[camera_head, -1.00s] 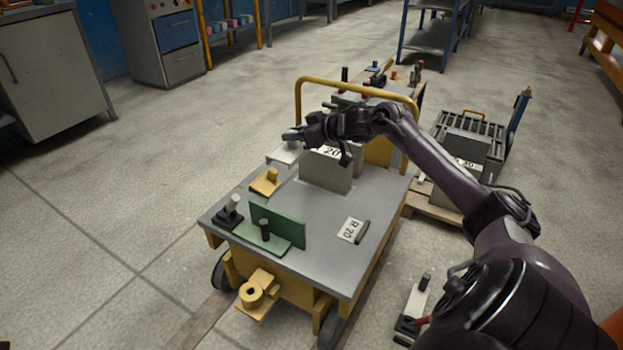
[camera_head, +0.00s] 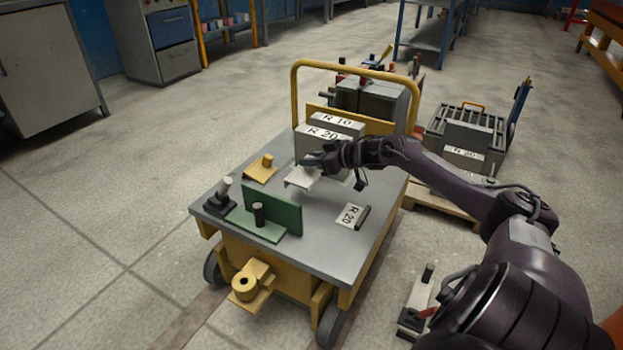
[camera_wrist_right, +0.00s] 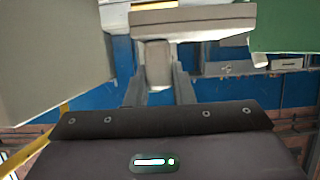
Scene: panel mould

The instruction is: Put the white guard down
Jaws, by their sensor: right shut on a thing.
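The white guard (camera_head: 301,178) is a small pale plate on the grey cart top's middle area, beside the R 20 block. My right gripper (camera_head: 313,163) is shut on it from above. In the right wrist view the guard (camera_wrist_right: 190,20) spans the top of the picture, and its upright grip (camera_wrist_right: 157,62) sits between my two fingers (camera_wrist_right: 158,88). The guard looks level and low over the cart top; I cannot tell whether it touches. My left gripper is not in view.
Grey blocks marked R 10 and R 20 (camera_head: 325,150) stand close behind the gripper. A yellow handle rail (camera_head: 295,95) rises at the back.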

